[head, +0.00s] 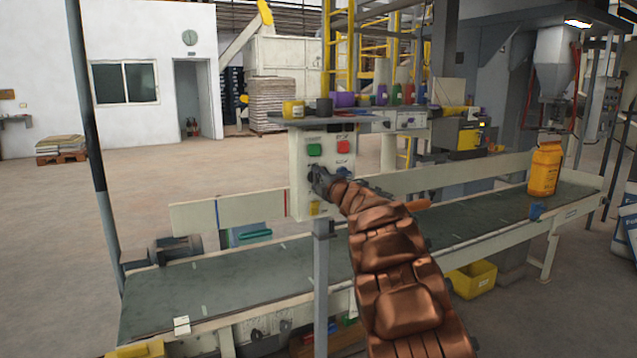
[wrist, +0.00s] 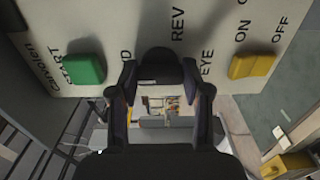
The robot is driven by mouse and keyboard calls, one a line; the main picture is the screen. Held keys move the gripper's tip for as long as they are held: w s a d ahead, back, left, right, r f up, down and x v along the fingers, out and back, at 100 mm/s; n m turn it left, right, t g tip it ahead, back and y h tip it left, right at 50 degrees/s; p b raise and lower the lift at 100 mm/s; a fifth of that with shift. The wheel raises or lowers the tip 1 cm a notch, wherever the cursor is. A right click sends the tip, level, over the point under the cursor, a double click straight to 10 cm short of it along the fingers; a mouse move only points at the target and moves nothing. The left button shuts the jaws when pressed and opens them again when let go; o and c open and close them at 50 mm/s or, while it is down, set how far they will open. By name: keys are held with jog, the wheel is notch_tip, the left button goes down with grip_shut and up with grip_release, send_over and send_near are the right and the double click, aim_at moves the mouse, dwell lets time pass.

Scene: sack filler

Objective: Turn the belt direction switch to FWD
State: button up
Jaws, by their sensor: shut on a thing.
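The control panel (head: 298,190) stands on a post at the belt's near side. In the wrist view, the belt direction switch (wrist: 162,66) is a dark knob on the pale panel face (wrist: 215,25). "REV" is readable beside it; the other label is partly covered, with only its final "D" showing. My gripper (head: 318,181) is at the panel, below the green button (head: 314,150). Its two dark fingers (wrist: 164,80) are on either side of the knob and shut on it. The knob's exact pointing direction is hard to tell.
A green START button (wrist: 84,68) and a yellow ON/OFF switch (wrist: 252,66) flank the knob closely. A red button (head: 343,147) is on the panel's upper right. The conveyor belt (head: 250,278) runs past, with an orange-yellow sack (head: 544,170) at its right.

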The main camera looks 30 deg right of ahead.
dwell(0.3)
jog(key=o, duration=1.2)
jog(key=shift+c, duration=0.2)
jog(key=shift+s, duration=0.1)
jog(key=s+a, duration=0.1)
jog(key=s, duration=1)
jog(key=shift+s, duration=0.4)
